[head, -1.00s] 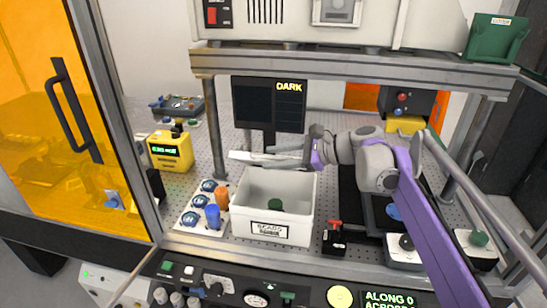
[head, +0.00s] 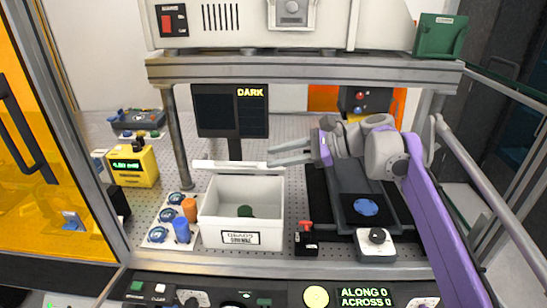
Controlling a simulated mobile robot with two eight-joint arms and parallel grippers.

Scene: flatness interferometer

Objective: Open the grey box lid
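The grey box (head: 240,236), pale with a dark-lettered label on its front, stands on the perforated bench with its top open. A small dark green object (head: 245,211) lies inside it. The lid (head: 238,165) is raised at the box's back edge and shows as a thin pale strip. My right gripper (head: 269,157) is just behind the lid's right end, with its two grey fingers pointing left and a gap between them. It seems to hold nothing; whether a finger touches the lid I cannot tell. My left gripper is out of view.
Blue and orange pieces (head: 181,229) stand on a white plate left of the box. A red-topped black device (head: 305,238) is close on its right. A metal frame (head: 310,73) spans above, with a post (head: 178,140) at left. A dark monitor (head: 230,111) stands behind.

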